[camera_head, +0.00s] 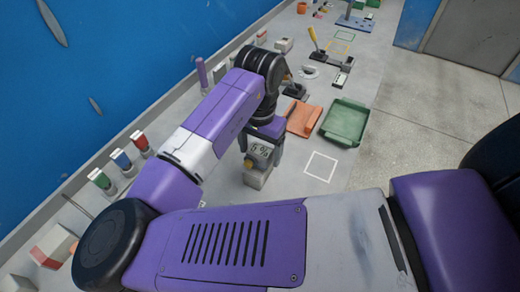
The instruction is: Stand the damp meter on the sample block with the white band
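The damp meter (260,152), a small dark-bodied device with a pale display and a yellow part below it, is between the fingers of my gripper (263,146). The gripper appears shut on it, and the meter looks roughly upright. No white band can be made out on this pale block. My arm hides part of the bench around it.
A white square outline (310,163) marks clear bench to the right. An orange tray (303,118) and a green tray (338,138) lie beyond. Items with green (101,180), blue (121,160) and red (140,143) parts stand along the blue wall.

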